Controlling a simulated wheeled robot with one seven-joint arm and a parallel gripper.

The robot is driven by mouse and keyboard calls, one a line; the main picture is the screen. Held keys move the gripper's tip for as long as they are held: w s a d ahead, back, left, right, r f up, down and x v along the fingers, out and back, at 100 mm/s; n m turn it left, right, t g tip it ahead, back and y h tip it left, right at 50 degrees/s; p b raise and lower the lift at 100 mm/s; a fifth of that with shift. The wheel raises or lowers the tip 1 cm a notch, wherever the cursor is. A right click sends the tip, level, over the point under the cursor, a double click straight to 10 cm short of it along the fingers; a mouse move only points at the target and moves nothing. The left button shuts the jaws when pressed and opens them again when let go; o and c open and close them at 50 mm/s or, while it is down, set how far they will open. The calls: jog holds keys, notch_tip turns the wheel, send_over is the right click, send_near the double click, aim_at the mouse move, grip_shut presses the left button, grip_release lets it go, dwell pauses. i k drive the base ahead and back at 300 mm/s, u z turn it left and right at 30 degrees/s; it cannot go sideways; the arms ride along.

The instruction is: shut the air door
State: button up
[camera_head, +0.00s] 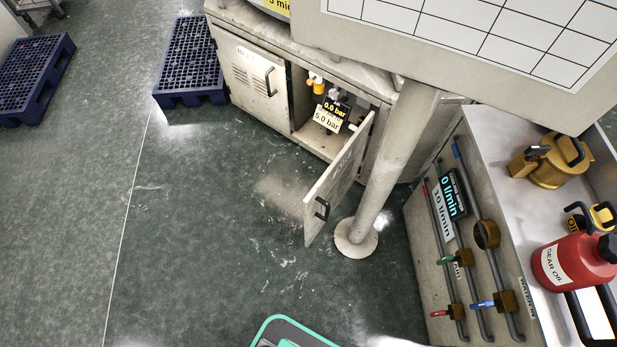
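The air door (338,181) is a pale grey panel hinged on the right side of the low cabinet's opening. It stands open, swung out over the floor. Its dark handle (322,208) is near its free edge. Inside the opening are yellow fittings and a gauge with a black "0.0 bar" display (336,107) above a "5.0 bar" label. I take this for the air door from the bar gauge; any lettering on it is not readable. My gripper is not in view.
A grey post (395,165) on a round base stands close to the right of the open door. A shut door marked "BELT" (252,80) is left of the opening. A piped bench (500,135) stands right. Blue pallets (192,65) lie back left. The floor left of the door is clear.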

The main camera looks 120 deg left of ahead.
aim_at(329, 190)
jog(key=u, duration=3.6)
jog(key=k, duration=1.2)
jog(key=u, duration=1.05)
jog(key=i, duration=1.7)
jog(key=z, duration=0.6)
